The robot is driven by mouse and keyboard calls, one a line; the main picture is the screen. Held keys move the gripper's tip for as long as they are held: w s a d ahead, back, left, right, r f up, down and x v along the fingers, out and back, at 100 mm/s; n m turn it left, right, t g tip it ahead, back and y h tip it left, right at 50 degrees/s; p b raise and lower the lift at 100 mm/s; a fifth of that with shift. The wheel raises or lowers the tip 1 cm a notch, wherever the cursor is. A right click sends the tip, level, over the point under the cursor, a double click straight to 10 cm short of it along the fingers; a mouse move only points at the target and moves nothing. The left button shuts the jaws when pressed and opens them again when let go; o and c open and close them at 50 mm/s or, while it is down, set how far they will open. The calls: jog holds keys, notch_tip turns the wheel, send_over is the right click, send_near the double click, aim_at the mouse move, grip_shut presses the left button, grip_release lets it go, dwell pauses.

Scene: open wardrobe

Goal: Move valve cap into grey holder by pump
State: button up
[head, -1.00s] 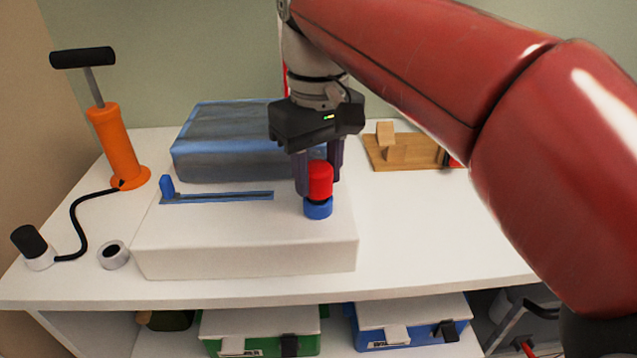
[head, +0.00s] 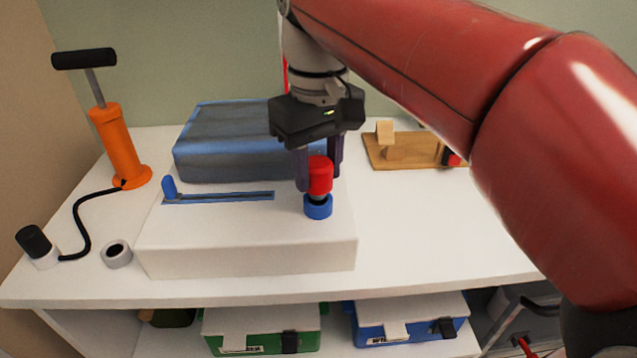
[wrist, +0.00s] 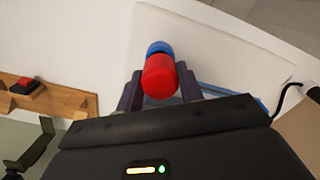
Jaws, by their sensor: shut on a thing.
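My gripper (head: 319,172) is shut on the red cap from above. The wrist view shows the red cap (wrist: 160,76) between the two fingers, with the blue ring (wrist: 160,48) beyond it. The grey holder (head: 117,254) is an empty ring on the shelf at left. The orange pump (head: 117,145) stands behind it.
The pump's black hose (head: 82,225) ends at a black-topped white piece (head: 37,246). The white block (head: 250,255) carries a blue slotted track (head: 225,197). A blue-grey case (head: 225,145) lies behind. A wooden stand (head: 400,150) is at back right. The shelf's right front is clear.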

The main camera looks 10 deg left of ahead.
jog(key=shift+r, duration=0.15)
jog(key=shift+r+p, duration=0.75)
jog(key=shift+r, duration=1.2)
